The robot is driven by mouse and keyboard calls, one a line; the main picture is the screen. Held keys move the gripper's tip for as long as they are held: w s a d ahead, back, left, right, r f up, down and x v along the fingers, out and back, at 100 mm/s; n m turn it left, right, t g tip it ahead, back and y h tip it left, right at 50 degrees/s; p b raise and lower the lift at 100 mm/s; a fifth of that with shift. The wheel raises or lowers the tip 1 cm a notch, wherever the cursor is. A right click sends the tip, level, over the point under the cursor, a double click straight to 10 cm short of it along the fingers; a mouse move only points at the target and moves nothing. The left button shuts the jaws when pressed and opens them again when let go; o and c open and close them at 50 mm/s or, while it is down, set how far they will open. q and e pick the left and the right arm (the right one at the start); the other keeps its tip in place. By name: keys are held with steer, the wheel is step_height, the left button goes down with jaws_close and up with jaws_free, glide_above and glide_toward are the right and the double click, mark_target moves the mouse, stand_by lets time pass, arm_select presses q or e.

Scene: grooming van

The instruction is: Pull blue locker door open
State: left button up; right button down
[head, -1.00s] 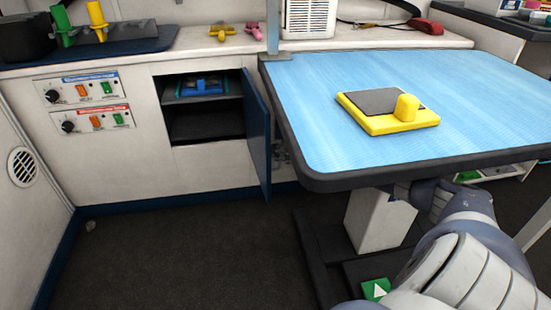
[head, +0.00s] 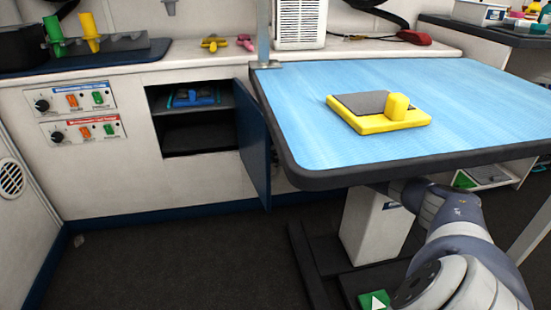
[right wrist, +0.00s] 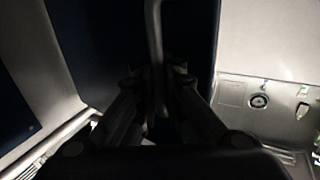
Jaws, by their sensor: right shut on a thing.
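The blue locker door (head: 254,150) stands swung out from the right side of the locker opening (head: 195,138), under the table's left edge. In the head view my right arm reaches beneath the table, and the table hides its gripper. In the right wrist view my right gripper (right wrist: 157,85) is shut on a grey bar handle (right wrist: 154,35) in front of the dark blue door panel (right wrist: 185,30). That view is dark, so the finger contact is hard to make out. My left gripper is in neither view.
The blue-topped table (head: 400,95) overhangs the door and my right arm. A yellow block with a grey pad (head: 380,112) lies on it. A blue item (head: 195,96) sits on the locker's upper shelf. The dark floor (head: 170,260) left of the door is clear.

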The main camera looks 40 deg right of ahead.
steer(key=shift+s+a+f, duration=0.2)
steer(key=shift+a+f, duration=0.05)
steer(key=shift+f, duration=0.15)
steer(key=c, duration=2)
jaws_free()
steer(key=shift+s+d+r, duration=0.15)
steer(key=shift+d+r, duration=0.05)
steer(key=shift+r, duration=0.05)
steer(key=v, duration=1.2)
